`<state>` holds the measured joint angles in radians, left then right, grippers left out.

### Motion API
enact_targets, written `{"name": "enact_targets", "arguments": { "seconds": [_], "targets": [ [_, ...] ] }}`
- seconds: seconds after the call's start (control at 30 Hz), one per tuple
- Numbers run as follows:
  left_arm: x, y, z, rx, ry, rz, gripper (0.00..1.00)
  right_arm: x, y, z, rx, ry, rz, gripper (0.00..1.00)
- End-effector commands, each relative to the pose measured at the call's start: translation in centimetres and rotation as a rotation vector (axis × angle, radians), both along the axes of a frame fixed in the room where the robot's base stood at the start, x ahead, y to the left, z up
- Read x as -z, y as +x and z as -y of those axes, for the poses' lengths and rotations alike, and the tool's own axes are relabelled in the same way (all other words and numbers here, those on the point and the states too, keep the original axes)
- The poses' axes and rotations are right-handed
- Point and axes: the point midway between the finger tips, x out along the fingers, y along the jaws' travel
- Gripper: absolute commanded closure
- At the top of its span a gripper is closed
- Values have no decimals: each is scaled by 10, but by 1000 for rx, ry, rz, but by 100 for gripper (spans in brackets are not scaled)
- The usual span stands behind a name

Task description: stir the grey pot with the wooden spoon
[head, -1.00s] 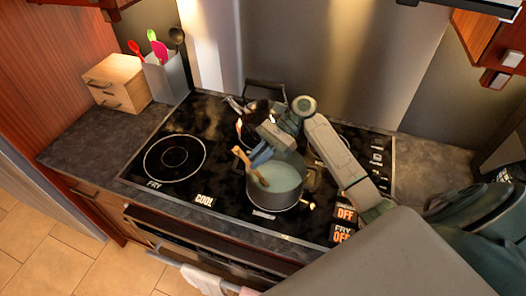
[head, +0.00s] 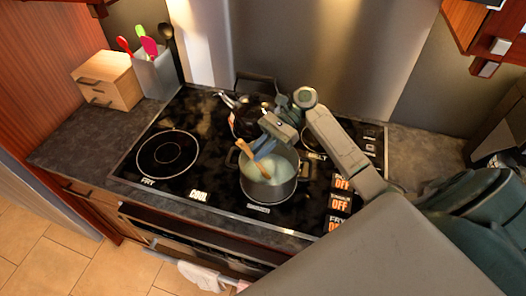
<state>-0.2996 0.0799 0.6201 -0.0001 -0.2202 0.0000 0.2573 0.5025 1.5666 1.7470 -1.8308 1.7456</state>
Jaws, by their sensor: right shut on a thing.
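The grey pot (head: 268,190) stands on the black stovetop, right of the middle, with pale greenish-white liquid inside. The wooden spoon (head: 246,150) leans in the pot, its handle end up at the upper left and its lower end in the liquid. My right gripper (head: 262,149) is above the pot's far left rim, shut on the spoon's handle. The gripper's blue-grey fingers partly cover the spoon. My left gripper is not in view.
A dark kettle (head: 245,122) stands close behind the pot. A utensil holder (head: 157,74) with several utensils and a small wooden drawer box (head: 107,80) stand at the back left. The left burner (head: 167,153) is empty. A white towel (head: 203,275) hangs at the front.

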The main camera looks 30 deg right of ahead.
Motion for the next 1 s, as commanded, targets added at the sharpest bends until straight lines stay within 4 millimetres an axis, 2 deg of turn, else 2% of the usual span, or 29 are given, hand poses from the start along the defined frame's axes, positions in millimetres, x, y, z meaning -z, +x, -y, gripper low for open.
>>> {"name": "enact_targets", "arguments": {
  "seconds": [0.47,1.0],
  "targets": [
    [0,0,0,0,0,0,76,-1,0,-1,0,0,0,100],
    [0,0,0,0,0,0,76,-41,-2,-16,1,0,1,100]
  ]
}}
